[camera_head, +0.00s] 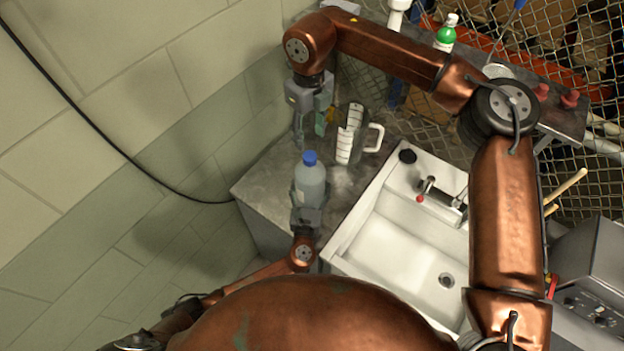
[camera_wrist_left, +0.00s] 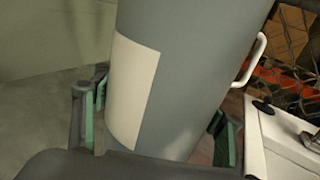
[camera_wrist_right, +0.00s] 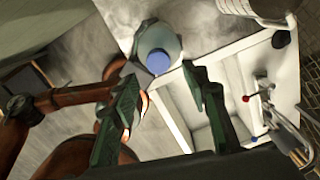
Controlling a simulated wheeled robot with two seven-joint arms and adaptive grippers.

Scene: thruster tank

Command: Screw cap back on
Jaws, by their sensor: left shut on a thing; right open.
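A grey-blue bottle (camera_head: 310,183) stands upright at the counter's front, left of the sink. A blue cap (camera_head: 310,158) sits on its top; how tightly it is seated I cannot tell. My left gripper (camera_head: 305,214) is shut on the bottle's body from the near side. In the left wrist view the bottle (camera_wrist_left: 190,70) with a pale label is between the green pads. My right gripper (camera_head: 311,130) is open and empty, above and behind the cap. In the right wrist view the cap (camera_wrist_right: 158,61) lies beyond the fingers, roughly between their lines.
A measuring jug (camera_head: 349,145) with a white handle stands just right of my right gripper. A white sink (camera_head: 385,262) with a tap (camera_head: 441,193) and a black stopper (camera_head: 407,156) is to the right. A tiled wall (camera_head: 130,120) is left; wire mesh is behind.

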